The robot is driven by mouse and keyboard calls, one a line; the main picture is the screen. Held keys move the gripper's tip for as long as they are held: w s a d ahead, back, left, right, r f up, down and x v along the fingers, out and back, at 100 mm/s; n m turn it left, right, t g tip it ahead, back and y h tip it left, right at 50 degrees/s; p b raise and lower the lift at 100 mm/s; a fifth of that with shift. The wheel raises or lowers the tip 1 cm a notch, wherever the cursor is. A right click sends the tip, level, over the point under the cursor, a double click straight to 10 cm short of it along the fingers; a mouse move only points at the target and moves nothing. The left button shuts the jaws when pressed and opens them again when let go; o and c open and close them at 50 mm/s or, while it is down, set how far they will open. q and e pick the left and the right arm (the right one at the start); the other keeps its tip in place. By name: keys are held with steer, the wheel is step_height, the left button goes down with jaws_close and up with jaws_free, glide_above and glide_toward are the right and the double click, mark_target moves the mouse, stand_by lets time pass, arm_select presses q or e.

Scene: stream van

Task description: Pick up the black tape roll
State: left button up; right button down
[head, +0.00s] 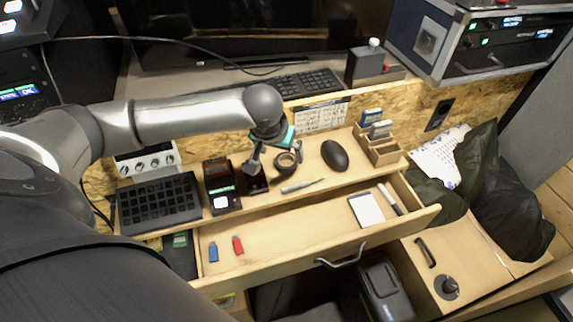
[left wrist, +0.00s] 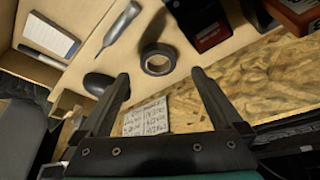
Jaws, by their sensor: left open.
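The black tape roll (head: 286,168) lies flat on the wooden desk shelf, between a dark box on its left and a black mouse on its right. It also shows in the left wrist view (left wrist: 146,56), as a dark ring with its hole visible. My left gripper (head: 277,158) is above the shelf by the roll, pointing down. In the left wrist view its two fingers (left wrist: 160,73) are spread apart with nothing between them, and the roll appears just beyond the fingertips. I cannot see contact. My right gripper is not in view.
A grey pen-like tool (head: 302,186) lies in front of the roll. The black mouse (head: 334,155) is to the right, dark boxes (head: 221,188) and a button pad (head: 159,204) to the left. An open drawer (head: 290,231) extends in front. A chipboard panel (head: 212,148) rises behind.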

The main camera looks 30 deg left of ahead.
mark_target(287, 164)
arm_select(q)
steer(key=shift+w+f, duration=0.25)
steer(key=shift+f, duration=0.25)
steer(key=b+x, duration=0.2)
steer(key=x, duration=0.2)
steer(key=shift+w+f, duration=0.25)
steer(key=shift+w, duration=0.05)
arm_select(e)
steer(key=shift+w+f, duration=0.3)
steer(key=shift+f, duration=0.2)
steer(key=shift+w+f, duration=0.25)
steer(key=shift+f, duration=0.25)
arm_select(q)
steer(key=shift+c, duration=0.2)
steer(key=shift+c, duration=0.8)
steer(key=c, duration=1.2)
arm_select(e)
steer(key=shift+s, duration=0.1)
